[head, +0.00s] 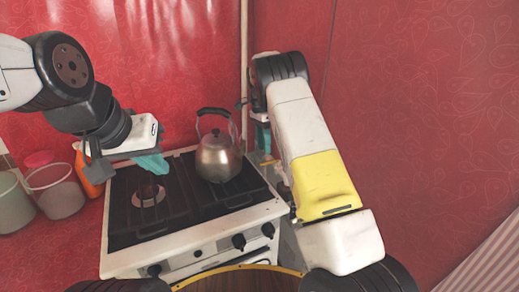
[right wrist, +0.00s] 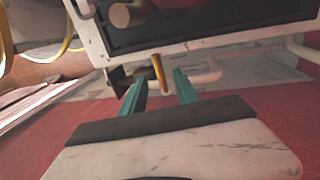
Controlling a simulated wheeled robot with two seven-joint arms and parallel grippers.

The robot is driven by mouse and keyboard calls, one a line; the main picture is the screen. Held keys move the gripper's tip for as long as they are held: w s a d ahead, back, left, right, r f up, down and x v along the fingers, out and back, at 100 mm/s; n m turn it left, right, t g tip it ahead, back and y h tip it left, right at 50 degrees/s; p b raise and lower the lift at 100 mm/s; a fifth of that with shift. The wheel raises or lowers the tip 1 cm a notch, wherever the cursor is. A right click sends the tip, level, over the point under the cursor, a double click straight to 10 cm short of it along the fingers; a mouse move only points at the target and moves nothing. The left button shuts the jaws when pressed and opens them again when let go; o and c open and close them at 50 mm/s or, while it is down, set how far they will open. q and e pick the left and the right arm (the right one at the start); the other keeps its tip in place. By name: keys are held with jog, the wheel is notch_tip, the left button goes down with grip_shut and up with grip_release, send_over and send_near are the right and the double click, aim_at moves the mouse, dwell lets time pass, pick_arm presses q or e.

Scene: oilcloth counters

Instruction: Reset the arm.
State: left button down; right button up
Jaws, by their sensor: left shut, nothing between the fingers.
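My left arm comes in from the left in the head view. My left gripper (head: 152,164) has teal fingers, held closed and empty, above the left burner side of the stove (head: 200,232). My right arm reaches up on the right of the stove. My right gripper (head: 263,138) shows only partly there, behind the arm, right of the kettle. In the right wrist view its teal fingers (right wrist: 160,88) stand apart. A thin yellow rod-like part (right wrist: 159,73) shows between and beyond the tips; I cannot tell that it is touched.
A metal kettle (head: 218,158) with a dark handle stands at the stove's back right. An orange bottle (head: 90,175) and jars (head: 55,189) stand left of the stove. Red patterned walls (head: 420,110) close in behind and at the right. A pale pole (head: 244,70) rises behind the kettle.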

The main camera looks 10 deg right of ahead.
jog(key=shift+w+r, duration=0.2)
jog(key=shift+r, duration=1.1)
jog(key=s+d+r+n+t+y, duration=0.1)
jog(key=s+d+r+n+t, duration=0.15)
jog(key=s+r, duration=0.6)
jog(key=s+d+r+n+t+y, duration=0.15)
jog(key=s+r+n, duration=0.25)
jog(key=s+r, duration=0.4)
jog(key=s+n+t, duration=0.4)
jog(key=s+n, duration=0.4)
jog(key=s, duration=1.4)
jog(key=shift+a, duration=0.45)
jog(key=shift+r+y, duration=0.1)
jog(key=shift+y, duration=0.15)
